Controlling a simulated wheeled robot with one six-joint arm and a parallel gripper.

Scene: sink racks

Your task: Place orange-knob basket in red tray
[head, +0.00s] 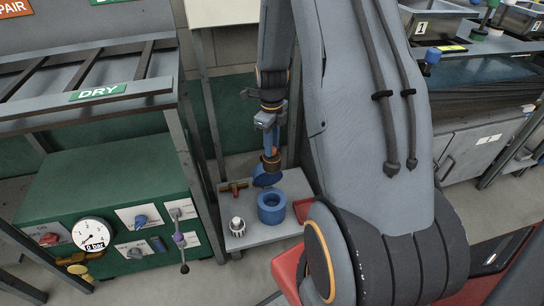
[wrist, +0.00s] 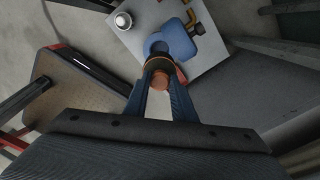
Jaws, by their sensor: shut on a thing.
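My gripper (head: 269,152) is shut on an orange-brown knob (head: 271,161) with a dark band, above a small grey table. In the wrist view, my gripper (wrist: 160,88) has both fingers against the same knob (wrist: 160,80). Any basket body below the knob is hidden or cannot be told apart. A blue rounded piece (head: 266,179) shows just below it, and a blue hollow cylinder (head: 271,211) stands on the table. I cannot tell whether the knob touches the blue piece. No red tray can be clearly made out; a red edge (head: 303,210) shows partly behind my arm.
The small grey table (head: 250,238) also holds a white-topped knob piece (head: 237,227) and a red-handled fitting (head: 233,188). A green panel with a gauge (head: 92,234) and a rack marked DRY (head: 98,92) stand at left. A sink bench (head: 480,75) is at right.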

